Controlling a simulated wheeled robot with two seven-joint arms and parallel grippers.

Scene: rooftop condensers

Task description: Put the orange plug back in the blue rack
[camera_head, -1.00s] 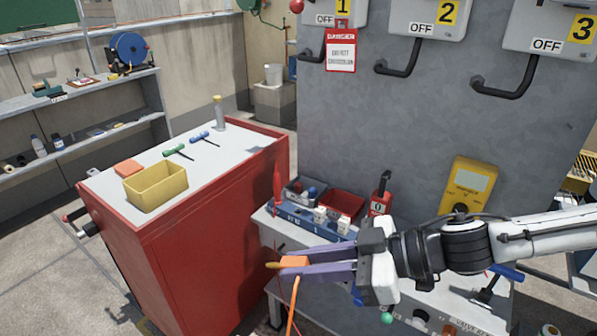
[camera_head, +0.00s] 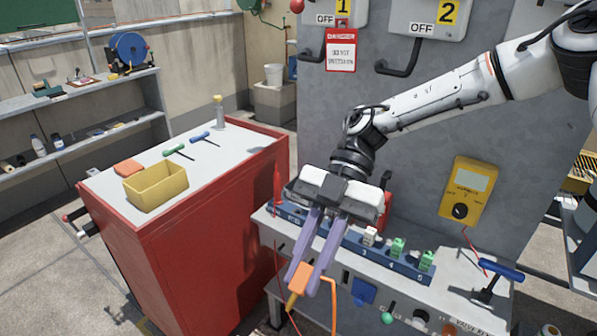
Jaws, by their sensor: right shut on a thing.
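My right gripper (camera_head: 304,277) points down toward the front, in front of the blue rack (camera_head: 378,259). Its purple fingers are shut on the orange plug (camera_head: 299,284). The plug hangs tilted, its yellowish tip pointing down to the left, with an orange cable trailing below. The plug is clear of the rack. The rack is a long blue strip with numbered places on the bench. A white plug (camera_head: 370,236) and green plugs (camera_head: 397,247) stand in its right part. My gripper and fingers hide part of its left half. My left gripper is not in view.
A red cabinet (camera_head: 200,245) with a yellow bin (camera_head: 156,187) stands left of the bench. A yellow meter (camera_head: 466,192) is on the grey panel behind. A blue-handled tool (camera_head: 500,270) stands at the bench's right. Switch handles (camera_head: 402,62) jut from the panel.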

